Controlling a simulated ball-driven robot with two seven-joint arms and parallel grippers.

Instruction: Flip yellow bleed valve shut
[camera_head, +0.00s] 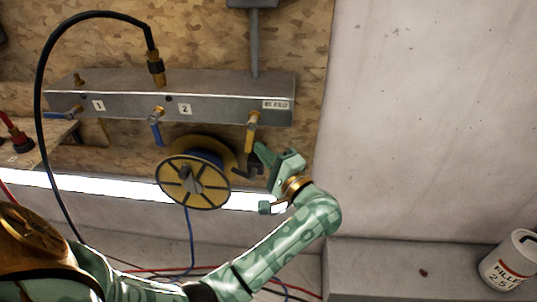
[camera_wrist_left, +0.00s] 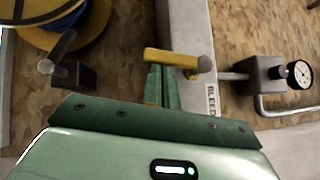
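The yellow bleed valve handle (camera_head: 250,136) hangs straight down from the right end of the grey manifold, under the label "BLEED". In the left wrist view the yellow handle (camera_wrist_left: 172,57) lies across the picture, pointing left, away from the manifold. My left gripper (camera_head: 262,152) is just right of and below the handle's lower end. In the left wrist view its green fingers (camera_wrist_left: 160,82) look closed together, with the handle passing beyond their tips. I cannot tell whether they touch it. My right gripper is out of view.
The manifold (camera_head: 205,103) also carries blue handles: one sideways (camera_head: 62,115), one down (camera_head: 156,134). A yellow hose reel (camera_head: 170,190) is left of my gripper, with a dark bracket (camera_wrist_left: 72,75) beside it. A gauge (camera_wrist_left: 299,74) and a filler tin (camera_head: 508,262) stand apart.

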